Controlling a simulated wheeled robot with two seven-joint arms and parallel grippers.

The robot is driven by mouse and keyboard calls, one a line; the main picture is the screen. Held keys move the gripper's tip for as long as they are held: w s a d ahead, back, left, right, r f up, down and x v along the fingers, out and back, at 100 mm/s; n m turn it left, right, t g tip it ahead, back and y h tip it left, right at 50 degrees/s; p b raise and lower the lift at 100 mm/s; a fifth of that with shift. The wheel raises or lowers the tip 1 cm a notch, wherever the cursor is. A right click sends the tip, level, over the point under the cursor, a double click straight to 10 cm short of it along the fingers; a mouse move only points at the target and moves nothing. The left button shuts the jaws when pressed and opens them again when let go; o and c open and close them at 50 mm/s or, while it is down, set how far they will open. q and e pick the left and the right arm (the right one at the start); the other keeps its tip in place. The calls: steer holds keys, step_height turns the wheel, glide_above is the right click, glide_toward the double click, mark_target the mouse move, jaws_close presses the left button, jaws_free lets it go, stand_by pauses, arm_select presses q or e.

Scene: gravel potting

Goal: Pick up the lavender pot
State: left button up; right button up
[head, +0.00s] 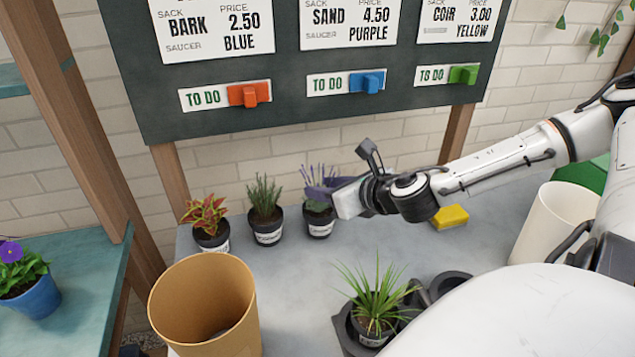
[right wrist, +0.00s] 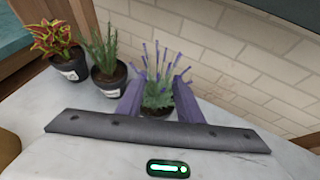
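The lavender pot (head: 319,224) is a small black pot with a white label. It holds grey-green leaves and purple flower spikes, and stands upright at the back of the grey table. My right gripper (head: 322,191) reaches in from the right at the height of the plant. In the right wrist view its two purple fingers stand apart on either side of the lavender pot (right wrist: 158,112) and its foliage. The gripper is open, and I cannot tell whether a finger touches the plant. My left gripper is not in view.
A rosemary-like pot (head: 267,232) and a red-leaved pot (head: 211,236) stand to the left on the grey table (head: 290,290). A tan bin (head: 205,310) and a grassy pot (head: 375,310) are nearer. A yellow block (head: 451,217) lies right. The board (head: 300,110) hangs behind.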

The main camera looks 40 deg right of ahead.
mark_target(310, 200)
steer(key=shift+w+f, duration=0.3)
steer(key=shift+w, duration=0.3)
steer(key=b+x, duration=0.1)
steer(key=x, duration=0.2)
steer(key=shift+w+d, duration=0.1)
steer(key=shift+w, duration=0.15)
steer(key=shift+w+f, duration=0.3)
steer(key=shift+w, duration=0.15)
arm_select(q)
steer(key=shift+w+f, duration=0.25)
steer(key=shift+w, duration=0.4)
arm_select(e)
steer(key=shift+f, duration=0.1)
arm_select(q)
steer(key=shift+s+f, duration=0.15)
arm_select(e)
jaws_close()
